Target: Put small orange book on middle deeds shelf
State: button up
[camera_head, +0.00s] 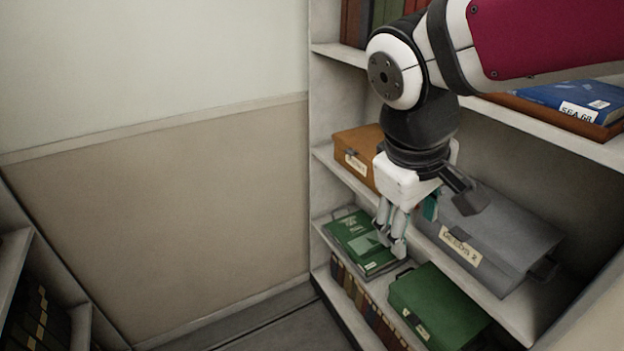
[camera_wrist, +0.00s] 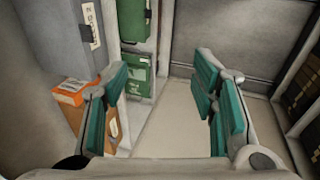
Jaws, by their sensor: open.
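A small orange block with a white patch, which looks like the small orange book (camera_wrist: 70,92), shows at left in the wrist view, between the grey box and the brown box. In the head view it is hidden behind my gripper. The middle shelf (camera_head: 527,312) holds a brown-orange box (camera_head: 354,142) at left and a grey box labelled DEEDS 2 (camera_head: 510,238) at right. My gripper (camera_head: 408,228) points down in front of this shelf, between the boxes. In the wrist view its fingers (camera_wrist: 162,80) are wide apart with nothing between them; the book is outside the left finger.
The lower shelf holds a green book (camera_head: 360,235) and a green box (camera_head: 436,305). A row of books (camera_head: 365,305) stands below. A blue book (camera_head: 575,98) lies on the upper shelf (camera_head: 560,128). Another bookcase (camera_head: 18,260) is at far left; floor between is clear.

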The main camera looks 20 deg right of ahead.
jog(key=s+a+r+m+t+y, duration=0.2)
jog(key=s+a+t+y, duration=0.1)
jog(key=a, duration=0.4)
